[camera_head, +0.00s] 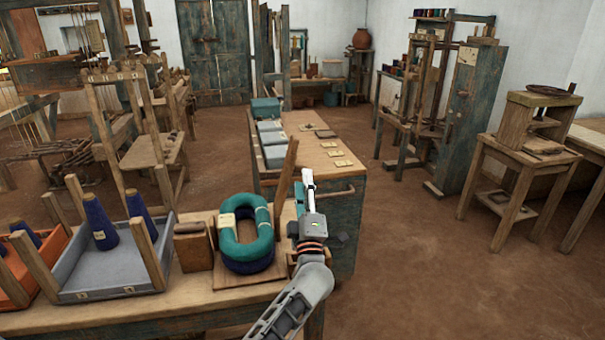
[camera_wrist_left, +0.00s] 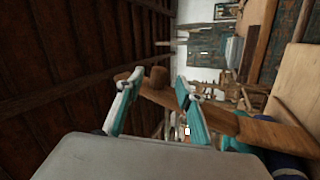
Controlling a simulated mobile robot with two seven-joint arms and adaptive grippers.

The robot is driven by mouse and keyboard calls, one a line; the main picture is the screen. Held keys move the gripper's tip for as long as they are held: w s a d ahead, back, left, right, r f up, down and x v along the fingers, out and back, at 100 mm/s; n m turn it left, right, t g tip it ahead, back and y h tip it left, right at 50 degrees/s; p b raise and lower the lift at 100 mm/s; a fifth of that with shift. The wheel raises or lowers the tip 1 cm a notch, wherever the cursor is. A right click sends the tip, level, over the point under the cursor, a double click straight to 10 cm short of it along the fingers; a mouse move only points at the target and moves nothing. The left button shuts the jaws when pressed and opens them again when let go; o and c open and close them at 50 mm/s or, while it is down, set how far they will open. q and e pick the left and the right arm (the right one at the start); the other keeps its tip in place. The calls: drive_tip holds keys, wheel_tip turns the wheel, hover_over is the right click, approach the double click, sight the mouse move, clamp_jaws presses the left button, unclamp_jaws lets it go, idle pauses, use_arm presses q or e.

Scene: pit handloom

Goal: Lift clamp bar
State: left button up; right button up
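The clamp bar (camera_head: 287,178) is a flat brown wooden bar. It stands nearly upright, slightly tilted, behind the right side of the teal yarn hank (camera_head: 243,246). My left gripper (camera_head: 308,175) is just right of the bar in the head view. Contact with the bar is unclear. My right gripper is not in view.
A dark blue hank (camera_head: 243,265) lies under the teal one on a wooden board. A wooden block (camera_head: 193,248) and a grey tray (camera_head: 105,268) with blue cones stand to the left. A cabinet (camera_head: 345,215) is behind.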

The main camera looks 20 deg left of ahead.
use_arm(q)
drive_tip(key=v, duration=0.6)
drive_tip(key=shift+s+d, duration=0.15)
drive_tip(key=shift+s, duration=0.15)
drive_tip(key=shift+f, duration=0.15)
